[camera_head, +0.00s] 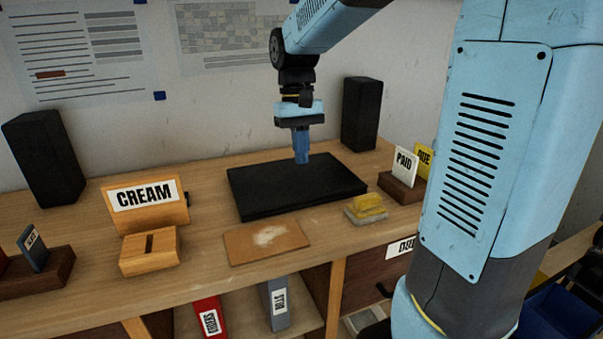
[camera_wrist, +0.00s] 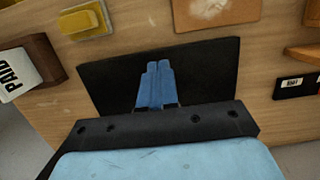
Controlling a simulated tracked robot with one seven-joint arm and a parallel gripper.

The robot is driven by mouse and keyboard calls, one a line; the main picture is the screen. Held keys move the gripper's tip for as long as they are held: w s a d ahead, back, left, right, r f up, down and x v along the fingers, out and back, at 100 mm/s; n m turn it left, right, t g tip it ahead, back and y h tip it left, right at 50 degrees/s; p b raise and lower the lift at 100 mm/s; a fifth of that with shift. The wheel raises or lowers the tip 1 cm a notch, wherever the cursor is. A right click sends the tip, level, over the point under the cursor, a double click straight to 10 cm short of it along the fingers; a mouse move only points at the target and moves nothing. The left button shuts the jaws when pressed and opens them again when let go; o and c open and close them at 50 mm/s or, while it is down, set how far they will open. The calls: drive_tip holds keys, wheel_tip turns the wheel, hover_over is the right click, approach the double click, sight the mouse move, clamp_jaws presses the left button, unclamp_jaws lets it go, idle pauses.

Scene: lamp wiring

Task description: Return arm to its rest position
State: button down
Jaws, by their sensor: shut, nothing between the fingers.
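My gripper (camera_head: 302,160) hangs from my light blue arm, pointing down above the black flat slab (camera_head: 270,205) on the wooden desk. Its two blue fingers are pressed together with nothing between them. In the wrist view my gripper (camera_wrist: 157,66) shows the same closed fingers in front of the black slab (camera_wrist: 215,62). I cannot tell exactly how high the fingertips are above the slab.
Black speakers (camera_head: 45,158) (camera_head: 360,114) stand at both sides. A CREAM sign and wooden slotted box (camera_head: 150,250) are at left. A brown board (camera_head: 266,242), yellow block (camera_head: 368,203) and PAID card holder (camera_head: 402,186) surround the slab. Binders (camera_head: 208,318) stand below.

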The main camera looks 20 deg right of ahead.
drive_tip(key=s+d+r+t, duration=0.1)
drive_tip(key=s+t, duration=0.3)
drive_tip(key=s, duration=0.4)
drive_tip(key=s+d+r+m+t, duration=0.1)
drive_tip(key=s+d+t, duration=0.2)
drive_tip(key=s, duration=0.4)
drive_tip(key=shift+s+d+t, duration=0.35)
drive_tip(key=shift+d+t, duration=0.05)
drive_tip(key=shift+d, duration=0.1)
